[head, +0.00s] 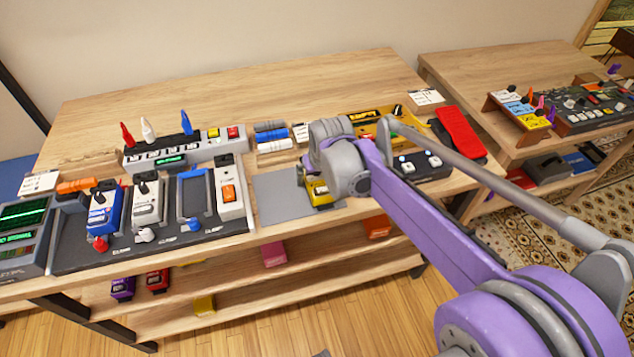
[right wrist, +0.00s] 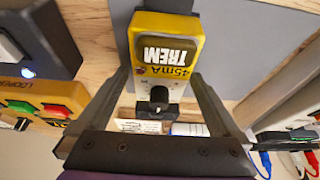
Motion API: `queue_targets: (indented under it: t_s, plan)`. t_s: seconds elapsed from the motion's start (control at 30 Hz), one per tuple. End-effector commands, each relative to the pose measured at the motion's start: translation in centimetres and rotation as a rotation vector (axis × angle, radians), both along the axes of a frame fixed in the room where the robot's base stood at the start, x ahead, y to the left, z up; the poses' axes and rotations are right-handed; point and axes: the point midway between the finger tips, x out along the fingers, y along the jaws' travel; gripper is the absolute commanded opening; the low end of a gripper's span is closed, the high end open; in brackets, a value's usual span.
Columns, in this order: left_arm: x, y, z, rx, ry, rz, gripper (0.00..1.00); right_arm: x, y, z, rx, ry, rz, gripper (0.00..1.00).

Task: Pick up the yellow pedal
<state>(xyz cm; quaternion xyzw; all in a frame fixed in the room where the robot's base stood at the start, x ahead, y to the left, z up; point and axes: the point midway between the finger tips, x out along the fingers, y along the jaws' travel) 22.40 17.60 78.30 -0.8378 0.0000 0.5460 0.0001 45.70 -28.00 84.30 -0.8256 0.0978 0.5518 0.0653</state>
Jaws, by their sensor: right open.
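A yellow pedal (head: 317,192) marked "TREM" stands on a grey mat (head: 278,197) at the front of the main table. My right arm partly hides it in the head view. In the right wrist view the same pedal (right wrist: 167,48) shows its lettering and a dark knob. My right gripper (right wrist: 160,78) is open, with one finger on each side of the pedal. I cannot tell whether either finger touches it. My left gripper is not in view.
A pedalboard (head: 205,225) with several pedals stands left of the mat. A yellow looper unit (head: 372,124), a dark two-button pedal (head: 424,165) and a red pedal (head: 458,132) stand to the right. The table's back is mostly clear. A second table (head: 500,62) holds more gear.

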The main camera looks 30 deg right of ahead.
Motion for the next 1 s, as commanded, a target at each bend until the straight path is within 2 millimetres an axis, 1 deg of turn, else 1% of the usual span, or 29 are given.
queue_targets:
  t_s: [0.07, 0.23, 0.27, 0.4, 0.57, 0.6, 0.77, 0.8, 1.0]
  plan:
    - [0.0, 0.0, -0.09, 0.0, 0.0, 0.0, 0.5, 0.11, -0.02, -0.3, 0.0, 0.0, 0.0, 1.0]
    - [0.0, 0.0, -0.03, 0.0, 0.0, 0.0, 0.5, 0.1, -0.01, -0.25, 0.0, 0.0, 0.0, 1.0]
    - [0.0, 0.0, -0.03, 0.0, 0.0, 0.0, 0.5, 0.1, -0.01, -0.24, 0.0, 0.0, 0.0, 0.98]
    - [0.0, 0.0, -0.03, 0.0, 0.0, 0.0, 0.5, 0.09, -0.01, -0.23, 0.0, 0.0, 0.0, 0.73]
    - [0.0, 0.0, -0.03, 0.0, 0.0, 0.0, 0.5, 0.08, -0.01, -0.23, 0.0, 0.0, 0.0, 0.44]
    - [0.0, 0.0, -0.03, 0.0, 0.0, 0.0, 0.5, 0.08, -0.01, -0.23, 0.0, 0.0, 0.0, 0.37]
    - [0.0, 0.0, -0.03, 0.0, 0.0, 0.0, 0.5, 0.08, -0.01, -0.23, 0.0, 0.0, 0.0, 0.08]
    - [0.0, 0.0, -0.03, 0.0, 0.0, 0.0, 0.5, 0.08, -0.01, -0.23, 0.0, 0.0, 0.0, 0.01]
    - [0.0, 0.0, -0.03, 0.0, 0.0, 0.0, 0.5, 0.09, -0.01, -0.18, 0.0, -0.001, 0.0, 0.0]
